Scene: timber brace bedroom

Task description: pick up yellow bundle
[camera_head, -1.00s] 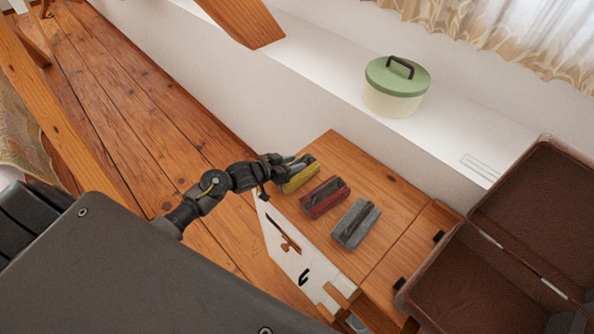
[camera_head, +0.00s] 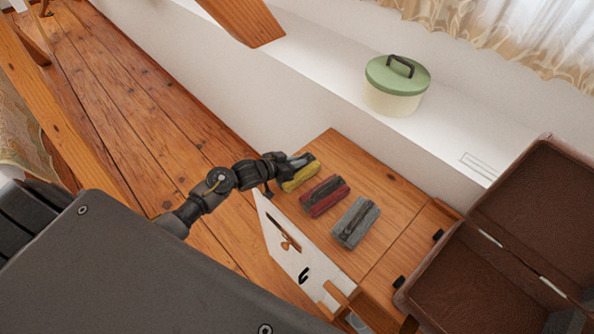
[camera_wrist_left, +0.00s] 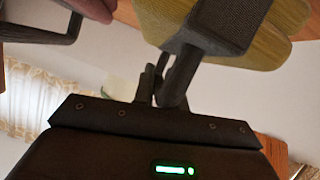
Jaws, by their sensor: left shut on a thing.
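The yellow bundle (camera_head: 299,178) is at the far left corner of the wooden table top in the head view, partly covered by my left gripper (camera_head: 300,163). My left gripper is shut on its dark strap or handle; the yellow sides (camera_wrist_left: 262,50) show beyond the fingers (camera_wrist_left: 172,75) in the wrist view. I cannot tell whether the bundle touches the table. The red bundle (camera_head: 323,200) lies beside it, and the grey bundle (camera_head: 355,228) lies further right. My right gripper is not in view.
An open brown suitcase (camera_head: 480,262) stands at the right. A green-lidded pot (camera_head: 397,86) sits on the white ledge (camera_head: 330,75) behind the table (camera_head: 385,195). A white panel (camera_head: 290,250) with cut-outs stands at the table's near side. Plank floor lies to the left.

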